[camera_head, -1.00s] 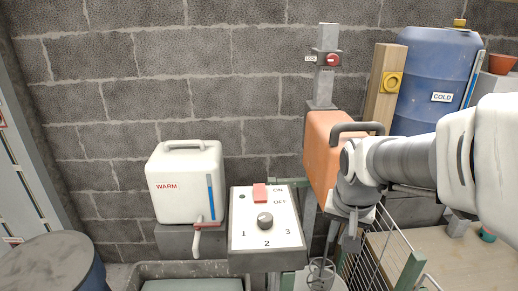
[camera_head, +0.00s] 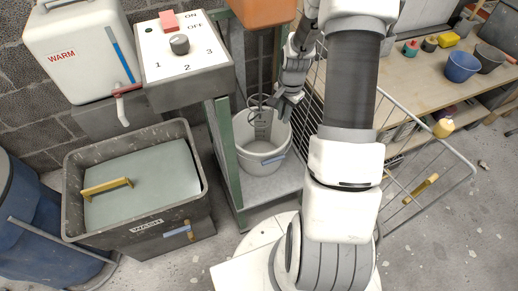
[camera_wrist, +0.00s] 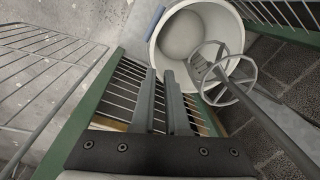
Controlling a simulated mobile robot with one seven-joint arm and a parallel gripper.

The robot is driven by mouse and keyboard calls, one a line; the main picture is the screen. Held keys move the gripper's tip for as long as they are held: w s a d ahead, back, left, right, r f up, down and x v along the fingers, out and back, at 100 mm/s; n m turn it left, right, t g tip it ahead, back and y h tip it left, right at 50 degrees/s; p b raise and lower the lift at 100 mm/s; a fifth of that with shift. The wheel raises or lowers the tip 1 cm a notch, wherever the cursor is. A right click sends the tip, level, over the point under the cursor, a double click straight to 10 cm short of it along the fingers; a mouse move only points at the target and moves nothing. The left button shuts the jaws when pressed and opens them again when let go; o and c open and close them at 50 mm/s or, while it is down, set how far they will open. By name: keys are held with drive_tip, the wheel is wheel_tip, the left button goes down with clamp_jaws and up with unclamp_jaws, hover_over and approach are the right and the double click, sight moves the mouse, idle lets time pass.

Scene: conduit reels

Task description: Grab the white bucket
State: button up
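The white bucket (camera_head: 262,163) stands upright on a grey base in the green-framed mixing stand. It has a handle with a blue grip on its front side. A grey ringed mixing paddle (camera_head: 262,103) reaches down into it. My gripper (camera_head: 286,112) is near the bucket's right rim in the head view, seemingly above it. In the wrist view the bucket (camera_wrist: 183,38) lies beyond the fingertips, with the paddle (camera_wrist: 228,72) at its right. My two fingers (camera_wrist: 160,76) are a little apart with nothing between them.
A wire-mesh gate (camera_head: 437,165) with a yellow handle stands out at the right. A green post (camera_head: 226,150) is left of the bucket; an orange hopper (camera_head: 262,8) hangs above. A wash tub (camera_head: 190,205) and control box (camera_head: 195,80) are at the left.

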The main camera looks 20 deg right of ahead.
sight(279, 147)
drive_tip(key=shift+m, duration=0.3)
drive_tip(key=f+b, duration=0.1)
drive_tip(key=f, duration=0.3)
drive_tip(key=f+b, duration=0.1)
drive_tip(key=f, duration=0.4)
drive_tip(key=w+f+b, duration=0.1)
drive_tip(key=f+b, duration=0.1)
drive_tip(key=f, duration=0.3)
drive_tip(key=shift+f, duration=0.2)
wheel_tip(279, 147, down, 5)
drive_tip(key=b, duration=0.2)
drive_tip(key=shift+f+b, duration=0.15)
drive_tip(key=shift+b, duration=0.15)
clamp_jaws()
drive_tip(key=shift+w+r, duration=0.1)
drive_tip(key=shift+r, duration=0.1)
